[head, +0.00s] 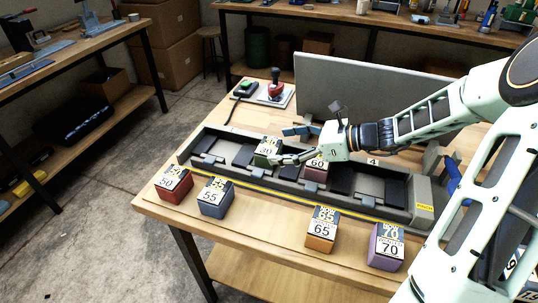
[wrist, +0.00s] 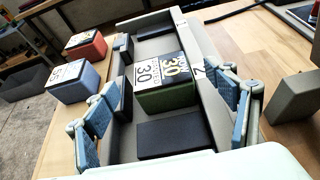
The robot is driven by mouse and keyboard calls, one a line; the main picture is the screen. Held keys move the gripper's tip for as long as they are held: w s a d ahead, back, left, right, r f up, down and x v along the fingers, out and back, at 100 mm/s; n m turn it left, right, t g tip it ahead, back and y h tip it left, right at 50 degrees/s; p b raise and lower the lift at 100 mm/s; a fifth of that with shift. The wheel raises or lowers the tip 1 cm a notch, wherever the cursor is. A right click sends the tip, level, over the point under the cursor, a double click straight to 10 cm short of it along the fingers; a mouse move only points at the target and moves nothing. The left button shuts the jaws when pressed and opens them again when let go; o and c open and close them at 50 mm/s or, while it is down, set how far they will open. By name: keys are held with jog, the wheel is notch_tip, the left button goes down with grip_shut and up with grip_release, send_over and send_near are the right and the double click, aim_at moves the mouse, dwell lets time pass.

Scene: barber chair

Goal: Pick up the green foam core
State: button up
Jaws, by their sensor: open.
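The green foam core (head: 262,160), a block with a white top marked 30, sits in a compartment of the long grey tray (head: 410,214). In the wrist view the green foam core (wrist: 172,97) is near the middle, between my two blue-padded fingers and a little beyond them. My gripper (head: 281,147) is open and empty, reaching over the tray from the right. In the head view one finger partly covers the core's right side. I cannot tell whether a finger touches it.
A pinkish block (head: 315,172) marked 60 is in the tray to the right. Red (head: 174,187), blue (head: 212,203), orange (head: 320,241) and purple (head: 385,252) blocks stand along the table's front. A grey panel (head: 360,95) stands behind. A joystick box (head: 275,95) is at the back left.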

jog(key=shift+x, duration=1.05)
jog(key=c, duration=1.3)
jog(key=shift+r, duration=0.1)
